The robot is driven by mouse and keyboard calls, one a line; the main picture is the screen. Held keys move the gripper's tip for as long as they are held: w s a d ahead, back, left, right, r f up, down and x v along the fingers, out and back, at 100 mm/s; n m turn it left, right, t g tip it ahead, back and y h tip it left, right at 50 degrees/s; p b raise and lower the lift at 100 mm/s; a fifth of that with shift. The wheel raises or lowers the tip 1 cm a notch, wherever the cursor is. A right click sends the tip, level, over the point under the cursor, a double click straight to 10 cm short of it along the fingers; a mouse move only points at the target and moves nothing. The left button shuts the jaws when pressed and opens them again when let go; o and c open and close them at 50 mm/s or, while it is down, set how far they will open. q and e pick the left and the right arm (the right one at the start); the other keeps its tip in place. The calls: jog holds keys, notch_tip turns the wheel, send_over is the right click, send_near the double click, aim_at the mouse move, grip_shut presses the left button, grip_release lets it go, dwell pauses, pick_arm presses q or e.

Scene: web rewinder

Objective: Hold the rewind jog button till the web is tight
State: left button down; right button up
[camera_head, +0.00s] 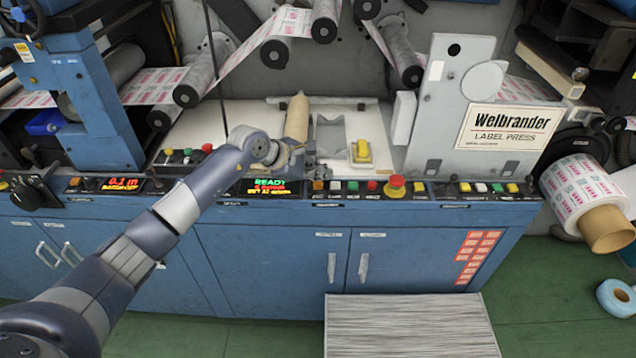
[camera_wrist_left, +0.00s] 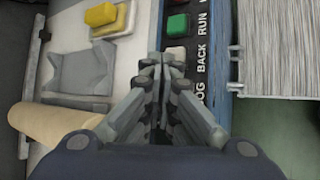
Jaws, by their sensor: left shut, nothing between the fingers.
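My left gripper (camera_head: 304,167) is shut and empty, over the front edge of the press just above the middle button row. In the left wrist view its closed fingertips (camera_wrist_left: 161,64) are beside the white button (camera_wrist_left: 175,54) labelled BACK. The label JOG (camera_wrist_left: 201,105) is partly covered by my fingers, and they hide its button there. In the head view an orange button (camera_head: 318,185) sits at the row's left end, close to the fingers. I cannot tell whether they touch it. The printed web (camera_head: 262,38) runs over rollers; the rewind roll (camera_head: 580,190) is at the right.
A green button (camera_head: 353,186), a red button (camera_head: 372,186) and a red mushroom button (camera_head: 396,186) follow along the row. The display (camera_head: 270,186) reads READY. A yellow block (camera_head: 361,151) and a tan core (camera_head: 297,117) lie on the white deck.

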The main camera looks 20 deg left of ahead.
aim_at(319, 186)
pick_arm(q)
jog(key=shift+r+p, duration=1.3)
jog(key=shift+r, duration=1.2)
